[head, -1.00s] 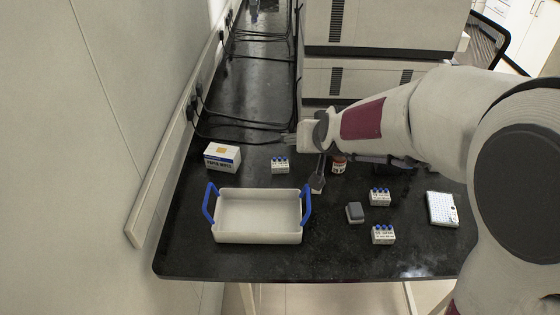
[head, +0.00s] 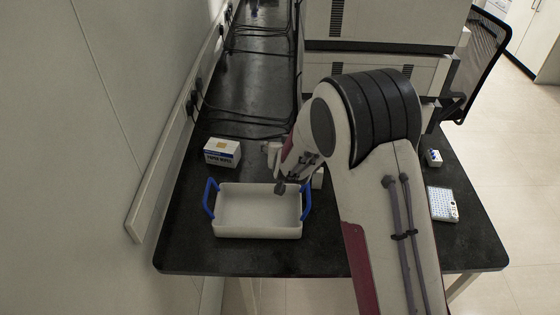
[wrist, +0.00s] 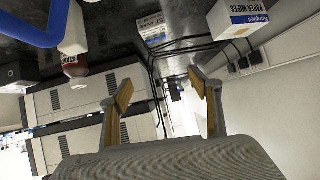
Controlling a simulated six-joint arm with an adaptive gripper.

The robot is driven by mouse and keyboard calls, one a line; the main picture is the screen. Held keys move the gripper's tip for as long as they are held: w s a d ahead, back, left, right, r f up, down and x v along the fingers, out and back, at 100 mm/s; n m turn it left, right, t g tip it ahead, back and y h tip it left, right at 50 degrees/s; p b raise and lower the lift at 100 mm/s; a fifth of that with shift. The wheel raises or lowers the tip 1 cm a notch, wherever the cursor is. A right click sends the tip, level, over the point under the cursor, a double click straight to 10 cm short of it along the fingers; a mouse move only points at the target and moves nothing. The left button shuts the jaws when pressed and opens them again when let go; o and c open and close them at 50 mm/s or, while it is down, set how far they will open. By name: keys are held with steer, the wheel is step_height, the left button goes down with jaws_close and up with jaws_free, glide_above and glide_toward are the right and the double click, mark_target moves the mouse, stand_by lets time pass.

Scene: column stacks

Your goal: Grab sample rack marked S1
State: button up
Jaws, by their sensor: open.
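Several small white sample racks with blue caps stand on the bench. My arm covers where the others were. In the wrist view a small white rack with a printed label (wrist: 151,29) stands beyond the fingers. Its label is too small to read, so I cannot tell which rack is S1. My gripper (wrist: 160,82) is open and empty, apart from that rack. In the head view its end (head: 280,187) hangs over the right part of the white tray.
The white tray (head: 257,233) with blue handles stands at the front left. A paper wipes box (head: 222,152) is behind it, also at upper right in the wrist view (wrist: 236,17). A brown bottle (wrist: 74,66) stands near the rack. Black cables (head: 240,117) lie at the back.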

steer(key=shift+t+h, duration=0.5)
steer(key=f, duration=0.3)
steer(key=w+a+f, duration=0.1)
steer(key=f, duration=0.2)
steer(key=w+f, duration=0.1)
steer(key=f, duration=0.2)
steer(key=shift+a, duration=0.2)
steer(key=shift+w+f, duration=0.1)
steer(key=shift+x, duration=1.2)
steer(key=shift+w+f, duration=0.1)
steer(key=shift+f+x, duration=0.25)
steer(key=shift+x, duration=2.1)
steer(key=shift+d, duration=0.1)
steer(key=c, duration=1.3)
